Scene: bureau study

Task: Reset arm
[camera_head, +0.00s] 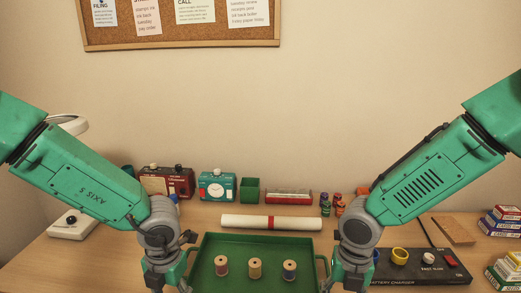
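My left arm (85,180) comes in from the left and bends down at a grey joint. Its wrist (163,270) runs out of the bottom edge beside the left end of the green tray (215,245). My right arm (430,180) comes in from the right in much the same pose. Its wrist (352,268) runs out of the bottom edge between the tray and the battery charger (440,277). The fingers of both grippers are below the picture, so what they hold is hidden.
Three thread spools (255,268) stand in the tray. Behind it lies a white roll with a red band (245,222). A red device (180,183), a teal device (217,187) and a green cup (250,189) line the wall. Stacked boxes (500,222) stand far right. A lamp (72,222) stands left.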

